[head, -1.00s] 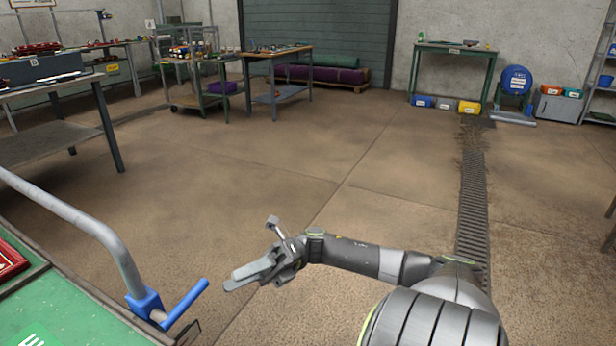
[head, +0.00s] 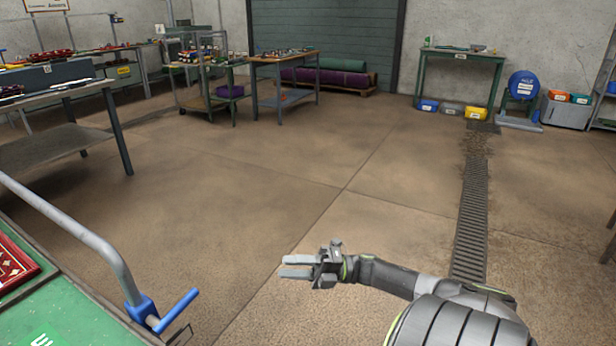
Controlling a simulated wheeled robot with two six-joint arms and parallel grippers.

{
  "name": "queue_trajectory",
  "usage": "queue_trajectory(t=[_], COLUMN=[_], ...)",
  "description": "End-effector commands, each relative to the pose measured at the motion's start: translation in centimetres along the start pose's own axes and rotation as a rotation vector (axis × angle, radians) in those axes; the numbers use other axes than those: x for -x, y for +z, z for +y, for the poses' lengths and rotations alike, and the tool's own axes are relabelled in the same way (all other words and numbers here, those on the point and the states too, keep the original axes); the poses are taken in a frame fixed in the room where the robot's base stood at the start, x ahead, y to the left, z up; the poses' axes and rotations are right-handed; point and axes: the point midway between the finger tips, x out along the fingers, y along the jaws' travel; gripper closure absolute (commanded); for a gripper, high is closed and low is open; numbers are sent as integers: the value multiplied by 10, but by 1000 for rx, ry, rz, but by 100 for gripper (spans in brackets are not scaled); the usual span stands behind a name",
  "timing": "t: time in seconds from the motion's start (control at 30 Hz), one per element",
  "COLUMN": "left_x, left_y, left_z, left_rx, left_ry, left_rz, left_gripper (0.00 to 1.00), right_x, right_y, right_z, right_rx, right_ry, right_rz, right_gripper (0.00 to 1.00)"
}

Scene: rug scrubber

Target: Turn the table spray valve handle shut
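The valve handle (head: 178,312) is a blue lever at the lower left, angled up to the right from a blue valve body (head: 141,308). The body sits on the end of a bent grey pipe (head: 88,236) over the green table (head: 75,312). My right gripper (head: 283,266) is to the right of the handle, well apart from it and touching nothing. Its two grey fingers point left with a gap between them, open and empty. My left gripper is not in view.
A red patterned rug (head: 14,264) lies on the green table at the left edge. A grey workbench (head: 60,144) stands behind it. Open brown floor (head: 250,215) lies beyond my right gripper, with a drain grate (head: 470,225) to the right.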

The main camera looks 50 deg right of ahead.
Motion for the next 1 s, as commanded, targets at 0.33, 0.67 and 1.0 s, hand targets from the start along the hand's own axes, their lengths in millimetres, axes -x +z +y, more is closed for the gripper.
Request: queue_trajectory(t=[0.33, 0.67, 1.0], left_x=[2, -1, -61], left_y=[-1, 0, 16], left_z=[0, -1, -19], left_rx=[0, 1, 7], left_ry=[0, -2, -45], left_rz=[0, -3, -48], left_gripper=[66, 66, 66], right_x=[1, 2, 32], right_y=[2, 3, 0], right_z=[-3, -9, -124], right_rx=[-17, -36, -429], right_ry=[-8, -16, -172], right_rz=[-25, -55, -584], right_gripper=[63, 100, 100])
